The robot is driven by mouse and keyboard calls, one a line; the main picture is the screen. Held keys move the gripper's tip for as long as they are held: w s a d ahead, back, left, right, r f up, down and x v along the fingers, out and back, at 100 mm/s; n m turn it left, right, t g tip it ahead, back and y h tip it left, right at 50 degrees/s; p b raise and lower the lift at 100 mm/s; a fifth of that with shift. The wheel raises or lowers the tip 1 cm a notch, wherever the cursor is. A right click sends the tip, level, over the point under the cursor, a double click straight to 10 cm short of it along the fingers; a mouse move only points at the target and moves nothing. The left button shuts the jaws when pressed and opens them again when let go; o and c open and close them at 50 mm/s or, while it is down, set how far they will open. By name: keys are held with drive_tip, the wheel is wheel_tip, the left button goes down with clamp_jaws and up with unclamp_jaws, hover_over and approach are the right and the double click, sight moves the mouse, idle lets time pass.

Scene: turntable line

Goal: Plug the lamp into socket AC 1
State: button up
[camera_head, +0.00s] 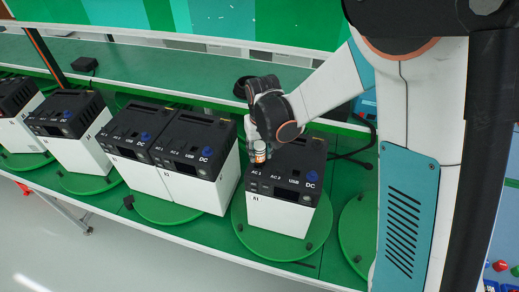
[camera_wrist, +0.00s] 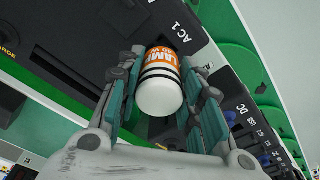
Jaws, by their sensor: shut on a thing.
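The lamp plug, a white cylinder with an orange label and black bands, is held between my fingers; in the wrist view the lamp (camera_wrist: 160,85) shows "LAMP" lettering. My gripper (camera_head: 262,150) is shut on the lamp (camera_head: 259,154) above the left of the front power unit (camera_head: 277,217). That unit has a black top and a white body, with labels AC 1, AC 2, USB and DC. In the wrist view the AC 1 label (camera_wrist: 186,32) lies just beyond the lamp. The AC 1 socket is hidden behind the lamp, so I cannot tell whether the plug is seated.
Several similar power units (camera_head: 197,190) stand to the left on green turntables. The front unit rests on a green turntable (camera_head: 262,241). A black cable (camera_head: 357,154) lies behind it at the right. A black adapter (camera_head: 84,63) sits on the rear shelf, which has free room.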

drive_tip(key=shift+f+b, duration=1.35)
drive_tip(key=shift+b, duration=0.15)
drive_tip(key=o, duration=1.2)
drive_tip(key=shift+r, duration=0.15)
